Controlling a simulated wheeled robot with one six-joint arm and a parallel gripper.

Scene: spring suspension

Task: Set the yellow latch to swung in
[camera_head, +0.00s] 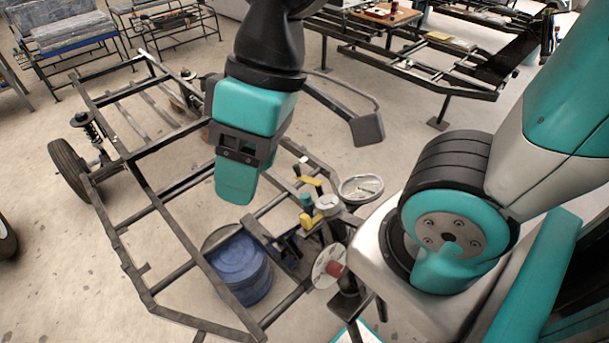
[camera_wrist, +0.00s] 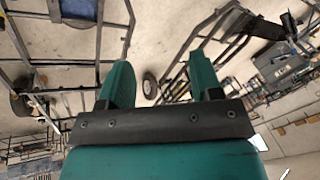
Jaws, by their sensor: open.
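Yellow parts show on the suspension assembly at the frame's right side in the head view. One is a yellow bar (camera_head: 311,181), and another yellow piece (camera_head: 311,219) sits just below it, beside a teal knob (camera_head: 306,200). I cannot tell for certain which is the latch, or whether it is swung in or out. My gripper (camera_head: 236,190) hangs up and to the left of them, apart from them, pointing down. In the wrist view my gripper (camera_wrist: 161,80) shows two teal fingers spread apart with nothing between them. No yellow part is clear in the wrist view.
A dark vehicle frame (camera_head: 156,200) lies around the work area, with a blue drum (camera_head: 238,268) inside it. A round metal dish (camera_head: 361,188) and a pale disc (camera_head: 328,266) with a red centre are close to the yellow parts. Open floor (camera_head: 60,260) lies to the left.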

